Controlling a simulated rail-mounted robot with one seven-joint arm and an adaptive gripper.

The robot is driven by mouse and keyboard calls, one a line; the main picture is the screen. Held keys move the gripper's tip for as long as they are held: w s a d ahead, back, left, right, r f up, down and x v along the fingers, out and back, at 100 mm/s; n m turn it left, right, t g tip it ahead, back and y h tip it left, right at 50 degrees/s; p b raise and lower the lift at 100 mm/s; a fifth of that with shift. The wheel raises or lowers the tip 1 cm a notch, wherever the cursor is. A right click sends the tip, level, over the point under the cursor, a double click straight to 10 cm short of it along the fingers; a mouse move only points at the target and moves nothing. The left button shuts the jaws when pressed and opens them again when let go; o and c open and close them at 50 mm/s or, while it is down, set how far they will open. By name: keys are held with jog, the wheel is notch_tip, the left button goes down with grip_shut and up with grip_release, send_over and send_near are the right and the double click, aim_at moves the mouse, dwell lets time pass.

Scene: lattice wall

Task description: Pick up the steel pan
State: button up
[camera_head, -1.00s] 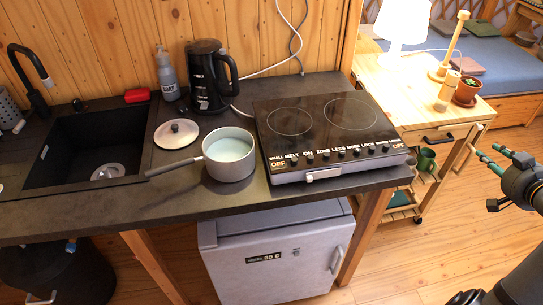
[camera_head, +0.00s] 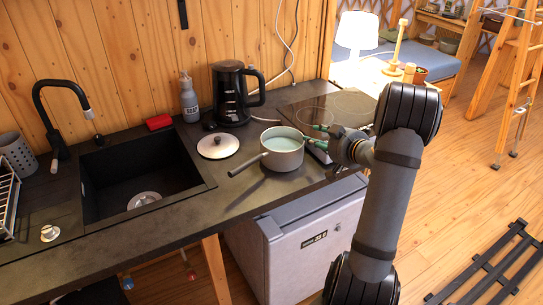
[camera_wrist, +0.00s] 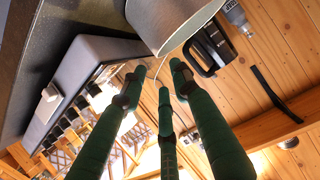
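The steel pan (camera_head: 283,159) stands upright on the dark counter, with pale contents inside and its handle pointing left toward the sink. My gripper (camera_head: 319,136) is close to the pan's right side, by the rim. The wrist view shows the green fingers of my gripper (camera_wrist: 158,78) spread apart with nothing between them. The pan's grey wall (camera_wrist: 165,22) is just beyond the fingertips at the top of that view. I cannot tell whether a fingertip touches the pan.
The hob (camera_head: 305,106) is behind and right of the pan, partly hidden by my arm. A white lid (camera_head: 217,145) lies left of the pan. The black kettle (camera_head: 230,95) stands behind. The sink (camera_head: 140,170) is farther left. A grey fridge (camera_head: 300,240) is below.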

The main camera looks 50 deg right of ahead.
jog(key=x, duration=0.3)
jog(key=p+x, duration=0.1)
jog(key=x, duration=0.2)
jog(key=f+x, duration=0.1)
jog(key=x, duration=0.2)
jog(key=shift+p, duration=0.4)
jog(key=shift+a, duration=0.1)
jog(key=shift+c, duration=1.4)
jog(key=c, duration=0.4)
grip_shut()
